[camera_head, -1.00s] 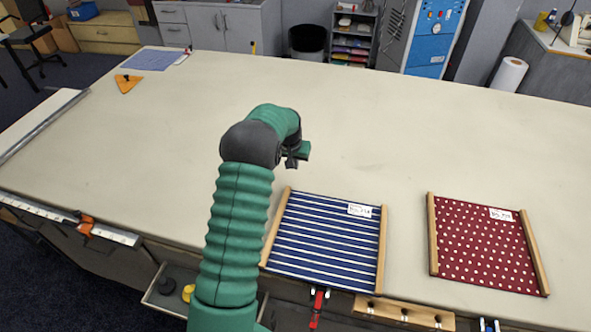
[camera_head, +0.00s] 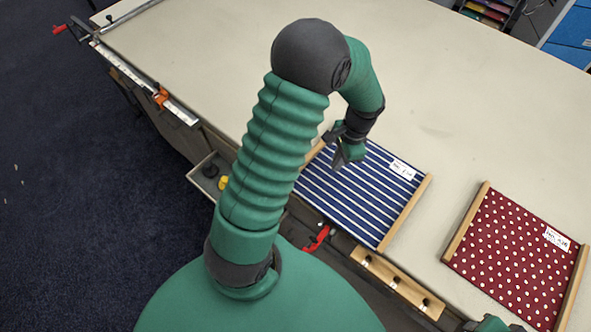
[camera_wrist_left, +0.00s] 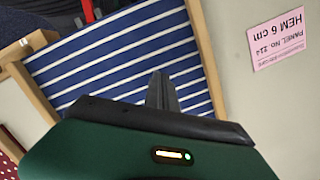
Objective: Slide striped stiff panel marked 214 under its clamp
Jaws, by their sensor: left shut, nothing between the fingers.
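The striped panel (camera_head: 350,195) is navy with white stripes, has a wooden rail on two sides and a white label near its far right corner. It lies flat near the table's front edge and also shows in the left wrist view (camera_wrist_left: 100,62). A red clamp (camera_head: 318,240) is at the table edge in front of it; part of it shows in the left wrist view (camera_wrist_left: 88,12). My left gripper (camera_head: 339,160) is shut and empty, over the panel's far left part; contact cannot be told.
A red dotted panel (camera_head: 515,250) lies to the right. A wooden block with holes (camera_head: 395,282) sits along the front edge. An open drawer (camera_head: 205,175) juts out at left. A pink card (camera_wrist_left: 278,40) lies beside the striped panel. The table behind (camera_head: 450,110) is clear.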

